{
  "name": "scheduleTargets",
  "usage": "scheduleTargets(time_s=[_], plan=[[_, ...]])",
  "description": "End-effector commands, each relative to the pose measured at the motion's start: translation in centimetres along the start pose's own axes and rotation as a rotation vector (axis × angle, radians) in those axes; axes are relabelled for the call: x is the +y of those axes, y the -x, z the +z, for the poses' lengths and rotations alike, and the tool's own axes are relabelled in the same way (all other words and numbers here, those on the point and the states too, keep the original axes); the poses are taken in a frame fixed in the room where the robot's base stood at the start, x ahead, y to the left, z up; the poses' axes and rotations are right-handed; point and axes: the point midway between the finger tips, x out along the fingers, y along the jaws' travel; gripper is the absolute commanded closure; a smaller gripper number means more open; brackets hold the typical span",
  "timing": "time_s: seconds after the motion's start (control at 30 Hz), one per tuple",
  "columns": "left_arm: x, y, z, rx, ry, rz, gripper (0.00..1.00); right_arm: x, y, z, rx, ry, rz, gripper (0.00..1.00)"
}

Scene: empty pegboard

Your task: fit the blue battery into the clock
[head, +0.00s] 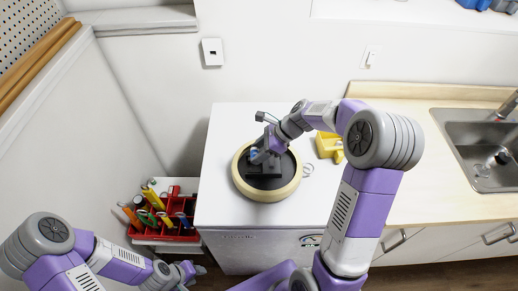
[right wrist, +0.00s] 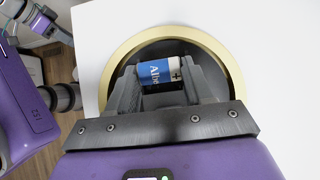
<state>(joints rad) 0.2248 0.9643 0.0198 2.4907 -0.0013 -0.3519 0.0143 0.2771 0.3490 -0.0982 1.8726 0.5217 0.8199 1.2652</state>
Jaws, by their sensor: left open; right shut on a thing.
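The clock (head: 292,181) lies face down on the white cabinet top, a round body with a cream rim and a dark back. It also shows in the right wrist view (right wrist: 236,76). My right gripper (head: 262,154) is over the middle of the clock. In the right wrist view its fingers are shut on the blue battery (right wrist: 157,75), which has white lettering and a plus mark. The battery lies crosswise between the fingertips, over the clock's dark back. Whether it touches the clock is hidden. My left gripper (head: 188,272) is open and empty, low at the left, away from the clock.
A yellow object (head: 328,146) and a small ring-like item (head: 308,170) lie right of the clock. A red tool tray (head: 178,234) with several tools stands lower left. A sink (head: 482,150) is at the right. The cabinet top's front is clear.

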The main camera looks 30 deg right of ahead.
Motion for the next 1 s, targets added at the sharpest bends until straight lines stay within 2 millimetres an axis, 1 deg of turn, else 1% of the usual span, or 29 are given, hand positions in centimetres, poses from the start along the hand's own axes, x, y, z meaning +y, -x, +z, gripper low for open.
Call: scheduleTargets(time_s=[0.03,0.1,0.3,1.0], plan=[[-0.2,-0.6,0.0,0.000,0.000,0.000,0.57,0.0,-0.7,-0.6,0.000,-0.001,0.000,0.79],[-0.4,-1.0,0.0,0.000,0.000,0.000,0.57,0.0,-1.2,-1.0,0.001,0.000,-0.001,0.79],[-0.7,-1.7,-0.1,0.000,0.000,0.000,0.57,0.0,-2.1,-1.7,0.001,0.000,-0.001,0.79],[-0.6,-1.6,-0.1,0.000,0.000,0.000,0.57,0.0,-2.2,-1.7,0.000,0.000,-0.001,0.79]])
